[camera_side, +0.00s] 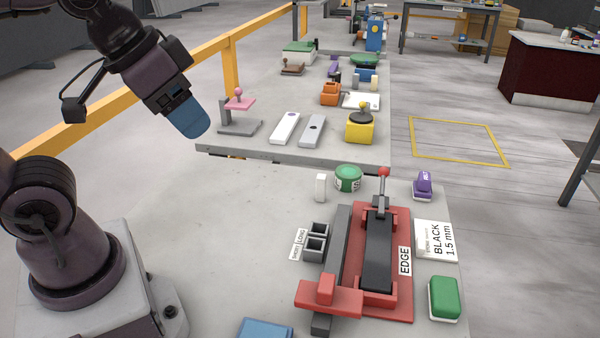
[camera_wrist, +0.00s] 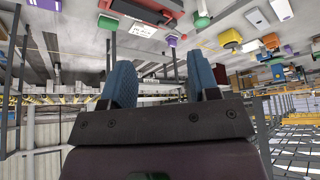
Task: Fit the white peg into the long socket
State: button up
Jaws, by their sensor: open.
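The white peg (camera_side: 320,187) stands upright on the slab, just left of a round green tin. Two grey open-topped sockets (camera_side: 317,241) sit side by side at the left of the red fixture, with small labels (camera_side: 298,243) beside them. The labels are too small to read surely, so I cannot tell which socket is the long one. My gripper (camera_side: 192,118) is high at the upper left, well away from the peg and sockets. Its two blue fingers (camera_wrist: 161,78) stand apart and empty in the wrist view. I cannot pick out the peg surely there.
A red and black fixture marked EDGE (camera_side: 378,250) with a red-knobbed lever stands right of the sockets. The green tin (camera_side: 348,178), a purple stamp (camera_side: 423,185), a card (camera_side: 437,240) and a green block (camera_side: 445,298) surround it. The slab's left middle is clear.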

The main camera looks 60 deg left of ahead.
jog(key=n+g+y, duration=0.2)
jog(key=n+y, duration=0.1)
jog(key=n, duration=0.6)
send_near(322, 176)
jog(key=x, duration=1)
jog(key=shift+a+f, duration=0.15)
jog(key=shift+f, duration=0.1)
grip_shut()
